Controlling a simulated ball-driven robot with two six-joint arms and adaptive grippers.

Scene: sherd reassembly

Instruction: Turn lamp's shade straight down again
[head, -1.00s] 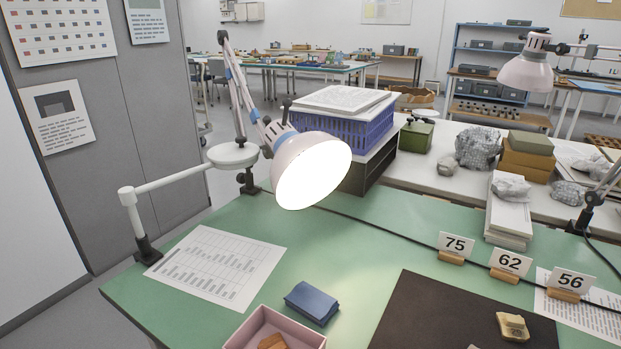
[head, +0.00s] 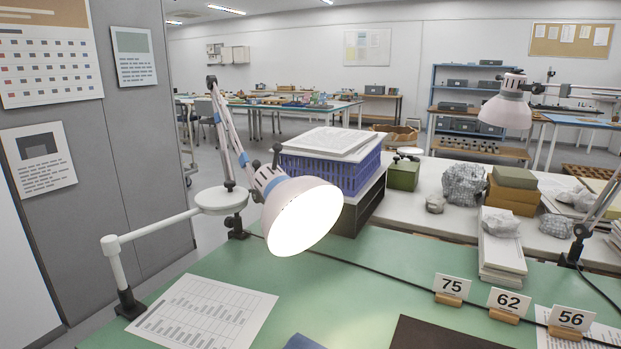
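A desk lamp with a pale pinkish-white shade (head: 293,207) stands at the left of the green table. The shade is tilted, and its bright, lit opening faces toward me and down to the right. Neither of my grippers shows in the head view.
The green table (head: 370,290) has a printed sheet (head: 205,312) at the left, a dark mat (head: 440,335) in front and number cards (head: 508,302) at the right. A white pivoted arm (head: 155,231) stands left of the lamp. A blue crate (head: 328,172) is behind it.

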